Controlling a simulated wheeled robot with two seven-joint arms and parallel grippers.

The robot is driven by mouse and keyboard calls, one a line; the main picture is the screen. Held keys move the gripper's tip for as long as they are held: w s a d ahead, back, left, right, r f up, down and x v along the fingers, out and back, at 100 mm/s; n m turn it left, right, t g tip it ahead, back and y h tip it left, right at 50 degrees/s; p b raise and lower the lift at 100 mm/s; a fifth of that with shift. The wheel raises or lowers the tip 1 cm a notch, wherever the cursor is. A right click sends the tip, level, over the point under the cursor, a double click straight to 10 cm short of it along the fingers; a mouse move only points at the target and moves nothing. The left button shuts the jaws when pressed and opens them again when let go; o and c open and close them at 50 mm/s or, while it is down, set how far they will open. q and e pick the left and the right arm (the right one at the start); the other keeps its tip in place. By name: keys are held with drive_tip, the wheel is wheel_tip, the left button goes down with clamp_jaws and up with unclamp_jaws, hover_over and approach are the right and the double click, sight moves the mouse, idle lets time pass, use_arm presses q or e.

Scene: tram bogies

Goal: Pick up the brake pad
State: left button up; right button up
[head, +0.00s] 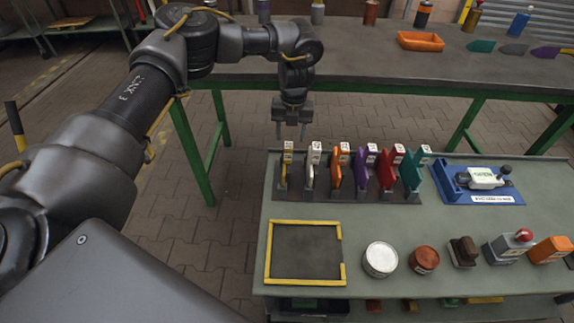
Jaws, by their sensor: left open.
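My left gripper (291,132) points down with its two fingers apart and nothing between them. It hangs just beyond and above the left end of a dark rack (325,196) on the green-grey bench. The rack holds upright labelled plates: yellow (286,170), white (312,167), orange (338,168), purple (364,170), red (391,172) and teal (412,175). A small dark brown block (463,250) stands at the bench's front right. I cannot tell for certain which of these is the brake pad. My right gripper is out of view.
A yellow-edged dark square (306,223) lies empty at the bench's front left. Beside it are a white-topped tin (380,259), a rust-brown tin (424,259) and a grey device (507,246). A blue tray (456,196) sits behind right. A dark table (380,65) stands beyond.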

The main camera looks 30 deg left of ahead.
sight(288, 154)
use_arm(q)
wheel_tip(288, 154, down, 3)
drive_tip(key=shift+w+r, duration=0.1)
drive_tip(key=shift+w, duration=0.05)
drive_tip(key=shift+s+a+f, duration=0.1)
drive_tip(key=shift+f, duration=0.85)
drive_tip(key=shift+s+a+f, duration=0.15)
drive_tip(key=shift+f, duration=0.85)
drive_tip(key=shift+s+a+f, duration=0.1)
drive_tip(key=shift+f, duration=0.85)
clamp_jaws()
